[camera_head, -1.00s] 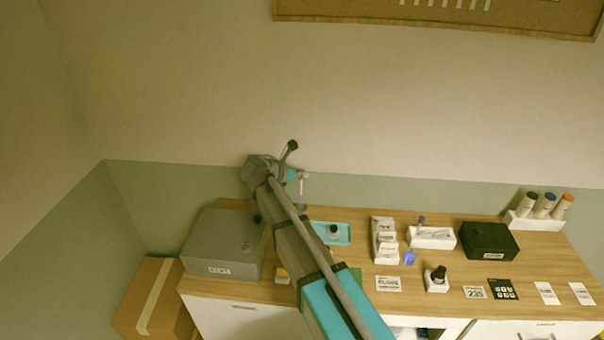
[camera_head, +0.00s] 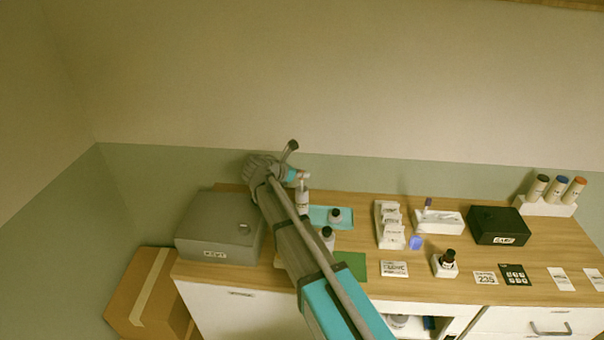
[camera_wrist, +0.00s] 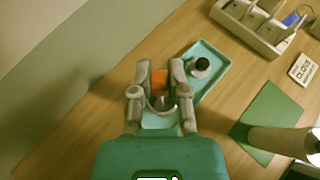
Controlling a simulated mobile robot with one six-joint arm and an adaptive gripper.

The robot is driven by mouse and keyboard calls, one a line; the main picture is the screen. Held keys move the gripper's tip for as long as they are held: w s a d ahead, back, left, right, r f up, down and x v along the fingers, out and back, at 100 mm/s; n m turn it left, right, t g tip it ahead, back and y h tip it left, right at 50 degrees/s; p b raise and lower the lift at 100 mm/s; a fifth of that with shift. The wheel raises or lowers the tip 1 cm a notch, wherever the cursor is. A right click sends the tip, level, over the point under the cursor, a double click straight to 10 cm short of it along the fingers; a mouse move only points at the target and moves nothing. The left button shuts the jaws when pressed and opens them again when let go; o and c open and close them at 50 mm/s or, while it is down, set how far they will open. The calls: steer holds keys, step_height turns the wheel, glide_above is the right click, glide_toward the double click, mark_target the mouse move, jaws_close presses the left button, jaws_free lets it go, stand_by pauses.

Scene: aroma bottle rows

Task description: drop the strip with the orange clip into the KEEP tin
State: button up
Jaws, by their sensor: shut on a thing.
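My gripper (camera_head: 303,176) is over the back left of the bench, near the wall. In the wrist view my gripper (camera_wrist: 159,70) is shut on the strip, whose orange clip (camera_wrist: 160,81) shows between the fingers. The rest of the strip is hard to make out there. A grey lidded box (camera_head: 218,228) stands at the bench's left end and a black box (camera_head: 498,226) at the right. Both have front labels too blurred to read, so I cannot tell which is the KEEP tin.
A teal tray (camera_wrist: 202,91) holds a small dark-capped bottle (camera_wrist: 201,68). A green mat (camera_wrist: 271,119) and a pale bottle (camera_wrist: 281,140) are right of my gripper. A white rack (camera_head: 388,232) and a white bin (camera_head: 438,222) stand mid-bench.

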steer(key=shift+f+b, duration=0.85)
steer(key=shift+f, duration=0.3)
steer(key=o, duration=0.8)
steer(key=shift+a, duration=0.1)
steer(key=shift+s+a, duration=3)
steer(key=shift+a, duration=0.1)
